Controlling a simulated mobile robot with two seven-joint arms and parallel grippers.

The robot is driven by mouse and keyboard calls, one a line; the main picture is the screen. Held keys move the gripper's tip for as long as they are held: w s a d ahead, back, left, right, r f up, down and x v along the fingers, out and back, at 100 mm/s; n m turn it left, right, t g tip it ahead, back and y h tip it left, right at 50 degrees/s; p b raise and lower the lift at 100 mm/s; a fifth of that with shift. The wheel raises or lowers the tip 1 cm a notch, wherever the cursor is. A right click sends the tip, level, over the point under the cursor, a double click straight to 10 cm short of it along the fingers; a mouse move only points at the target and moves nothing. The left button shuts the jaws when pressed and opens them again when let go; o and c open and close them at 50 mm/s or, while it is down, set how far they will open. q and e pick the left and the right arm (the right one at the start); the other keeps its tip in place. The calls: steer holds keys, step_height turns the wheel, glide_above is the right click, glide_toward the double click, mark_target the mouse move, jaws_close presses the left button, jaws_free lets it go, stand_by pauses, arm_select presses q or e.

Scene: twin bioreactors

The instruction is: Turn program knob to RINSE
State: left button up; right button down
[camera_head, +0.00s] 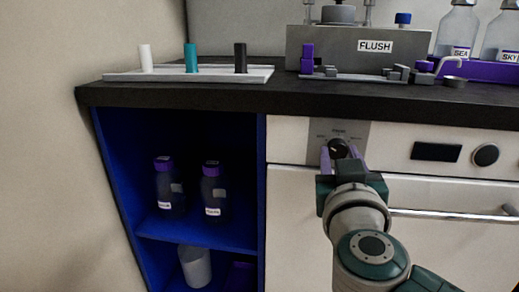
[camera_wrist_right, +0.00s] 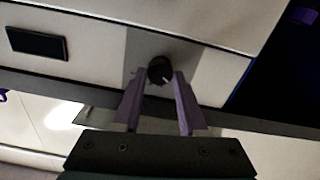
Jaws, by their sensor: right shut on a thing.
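The program knob (camera_head: 338,148) is a small black dial on a grey label plate (camera_head: 327,130) on the white front panel under the counter. The plate's lettering is too small to read surely. In the right wrist view the knob (camera_wrist_right: 160,70) shows a white pointer mark on its face. My right gripper (camera_head: 341,160) reaches up to it, its purple fingers on either side. In the right wrist view the fingertips (camera_wrist_right: 161,76) close around the knob from its two sides. My left gripper is not in view.
A dark display (camera_head: 436,152) and a round black button (camera_head: 485,155) sit right of the knob. A metal handle (camera_head: 450,215) runs below. Left is an open blue cabinet (camera_head: 262,150) with bottles. The counter (camera_head: 200,95) above holds a FLUSH box (camera_head: 340,45) and a peg rack (camera_head: 215,76).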

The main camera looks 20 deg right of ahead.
steer(key=shift+r+m+p, duration=0.1)
steer(key=shift+m+p, duration=0.45)
steer(key=shift+m, duration=0.45)
steer(key=m, duration=0.2)
steer(key=shift+m+p, duration=0.3)
steer(key=shift+p, duration=0.1)
steer(key=m, duration=0.2)
steer(key=shift+m, duration=2.2)
steer(key=shift+c, duration=2.2)
jaws_free()
steer(key=shift+s, duration=0.1)
steer(key=p+v, duration=0.2)
steer(key=v, duration=0.8)
